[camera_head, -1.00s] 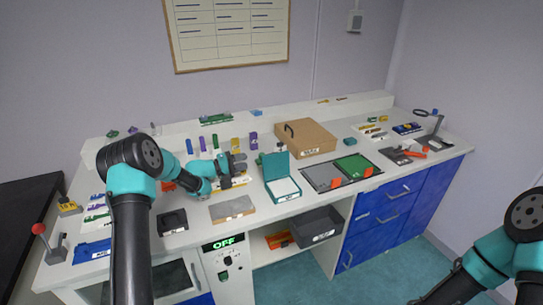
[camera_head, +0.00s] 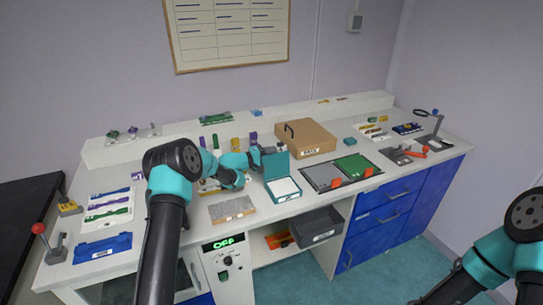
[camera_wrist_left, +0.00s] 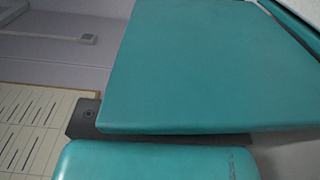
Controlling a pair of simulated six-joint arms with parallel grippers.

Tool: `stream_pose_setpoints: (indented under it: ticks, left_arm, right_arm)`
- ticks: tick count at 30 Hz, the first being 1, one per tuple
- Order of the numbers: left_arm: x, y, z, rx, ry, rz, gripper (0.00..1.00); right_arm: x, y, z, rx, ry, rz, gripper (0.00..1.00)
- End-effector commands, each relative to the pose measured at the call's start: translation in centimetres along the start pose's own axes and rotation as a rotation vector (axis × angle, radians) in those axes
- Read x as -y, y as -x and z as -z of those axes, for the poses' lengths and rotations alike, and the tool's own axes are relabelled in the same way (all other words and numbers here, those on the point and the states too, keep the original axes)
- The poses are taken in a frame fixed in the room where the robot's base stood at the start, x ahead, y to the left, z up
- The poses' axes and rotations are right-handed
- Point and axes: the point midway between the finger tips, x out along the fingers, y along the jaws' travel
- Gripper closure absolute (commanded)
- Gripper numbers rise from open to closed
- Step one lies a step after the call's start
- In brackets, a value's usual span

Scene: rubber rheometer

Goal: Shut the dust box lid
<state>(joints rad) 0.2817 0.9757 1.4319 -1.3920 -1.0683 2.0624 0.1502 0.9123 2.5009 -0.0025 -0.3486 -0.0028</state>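The dust box appears to be the small teal box (camera_head: 284,196) at the middle of the bench, with a pale interior. Its teal lid (camera_head: 276,165) stands open and upright at the back. My left gripper (camera_head: 279,149) is at the lid's upper edge, partly hidden by it, and I cannot tell if it touches. In the left wrist view the lid (camera_wrist_left: 190,70) fills much of the picture, close to the camera. A dark grey piece shows beside it. The finger opening is not clear. Only links of my right arm show at the lower right; its gripper is out of view.
A brown box (camera_head: 311,141) with a handle stands behind and right of the teal box. A grey and green tray (camera_head: 327,177) lies to the right, a grey slab (camera_head: 232,208) to the left.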

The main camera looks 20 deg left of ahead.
Motion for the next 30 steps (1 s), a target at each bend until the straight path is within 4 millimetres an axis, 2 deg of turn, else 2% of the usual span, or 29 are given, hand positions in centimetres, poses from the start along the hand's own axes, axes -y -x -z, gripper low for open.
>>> stream_pose_setpoints:
  ticks: [5,17,30]
  left_arm:
    - [0.00,0.03,0.01,0.000,0.000,0.000,0.62]
    - [0.07,0.06,0.00,0.000,0.001,0.001,1.00]
    - [0.22,0.08,-0.09,0.000,-0.004,0.003,1.00]
  right_arm:
    - [0.00,0.00,0.00,0.000,0.000,0.000,0.57]
    - [0.00,0.00,0.00,0.000,0.000,0.000,0.57]
    - [0.00,0.00,0.00,0.000,0.000,0.000,0.57]
